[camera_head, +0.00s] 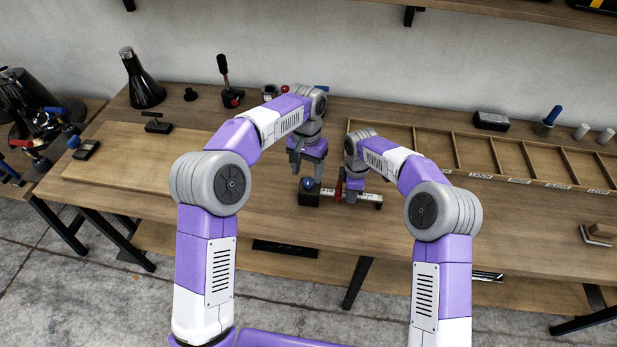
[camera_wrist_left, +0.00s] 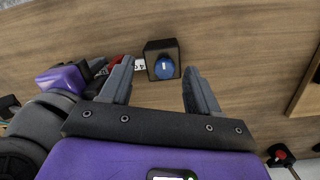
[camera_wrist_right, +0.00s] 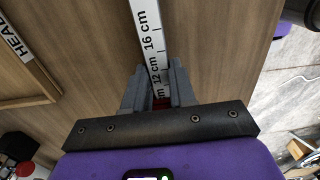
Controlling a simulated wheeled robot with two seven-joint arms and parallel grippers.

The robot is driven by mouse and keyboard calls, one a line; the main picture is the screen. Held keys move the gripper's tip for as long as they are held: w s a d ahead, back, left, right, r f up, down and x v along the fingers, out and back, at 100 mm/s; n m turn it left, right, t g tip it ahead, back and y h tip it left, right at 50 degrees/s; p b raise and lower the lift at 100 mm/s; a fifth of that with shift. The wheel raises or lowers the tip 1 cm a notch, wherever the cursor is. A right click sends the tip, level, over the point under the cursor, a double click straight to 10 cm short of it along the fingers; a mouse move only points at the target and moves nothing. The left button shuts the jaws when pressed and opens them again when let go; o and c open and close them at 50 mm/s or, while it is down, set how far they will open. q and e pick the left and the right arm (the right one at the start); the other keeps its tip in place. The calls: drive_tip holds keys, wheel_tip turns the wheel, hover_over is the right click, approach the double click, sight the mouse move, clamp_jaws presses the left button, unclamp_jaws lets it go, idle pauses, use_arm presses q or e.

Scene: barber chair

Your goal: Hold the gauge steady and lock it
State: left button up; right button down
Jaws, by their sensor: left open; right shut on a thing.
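The gauge (camera_head: 370,199) lies on the workbench as a narrow white bar with printed cm marks, also in the right wrist view (camera_wrist_right: 150,35). A red part (camera_head: 339,190) sits on it near my right gripper. A black block (camera_head: 311,198) with a blue round knob (camera_wrist_left: 164,67) stands at its left end. My left gripper (camera_head: 306,172) is open, its fingers spread above the knob, apart from it as far as I can tell. My right gripper (camera_wrist_right: 158,68) is shut on the gauge near the red part. The fingers hide the exact contact.
A divided wooden tray (camera_head: 455,150) with labelled compartments lies behind and right of the gauge. A pale board (camera_head: 140,165) lies on the left of the bench (camera_head: 270,232). Bottles and tools stand along the back. The bench front is mostly clear.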

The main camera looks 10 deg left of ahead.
sight(309, 181)
use_arm(q)
wheel_tip(309, 181, up, 5)
drive_tip(key=w+t, duration=0.1)
drive_tip(key=w, duration=0.2)
drive_tip(key=shift+m, duration=0.4)
drive_tip(key=f, duration=1.2)
drive_tip(key=shift+s, duration=0.2)
drive_tip(key=shift+c, duration=0.2)
drive_tip(key=c, duration=1)
